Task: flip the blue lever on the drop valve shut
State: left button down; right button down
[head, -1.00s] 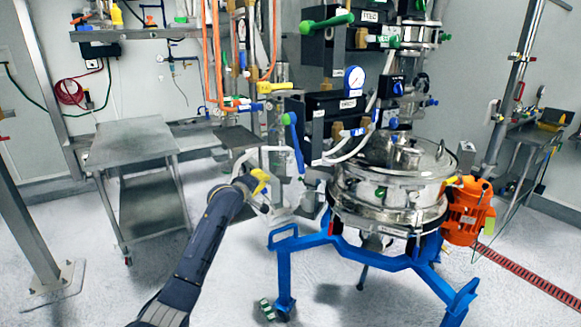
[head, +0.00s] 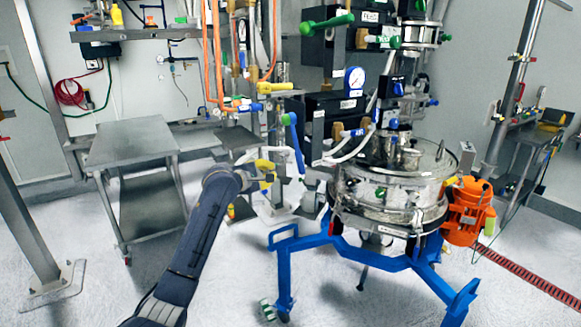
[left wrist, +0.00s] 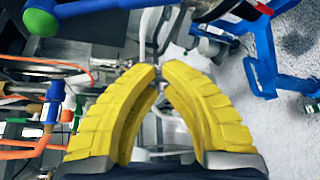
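The blue lever (head: 296,138) with a green ball end hangs steeply at the left side of the sifter's piping in the head view. In the left wrist view a blue lever with a green knob (left wrist: 42,18) shows at the upper left corner, to the left of the fingers. My left gripper (head: 273,172) has yellow fingers and is below and left of the lever, apart from it. In the left wrist view its fingertips (left wrist: 159,72) come almost together, with nothing seen between them. My right gripper is not in view.
The steel sifter drum (head: 390,190) stands on a blue frame (head: 345,250), with an orange motor (head: 467,212) at its right. White hoses and pipes crowd the area behind the gripper. A steel cart (head: 130,142) stands at the left. The front-left floor is clear.

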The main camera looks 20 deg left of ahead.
pick_arm(q)
jog(key=shift+w, duration=0.1)
jog(key=x, duration=1)
jog(key=shift+s+d+r, duration=0.4)
jog(key=shift+s+d, duration=0.1)
jog(key=shift+d, duration=0.3)
jog(key=shift+s+d+r, duration=0.35)
jog(key=shift+s+d, duration=0.15)
jog(key=shift+d, duration=0.25)
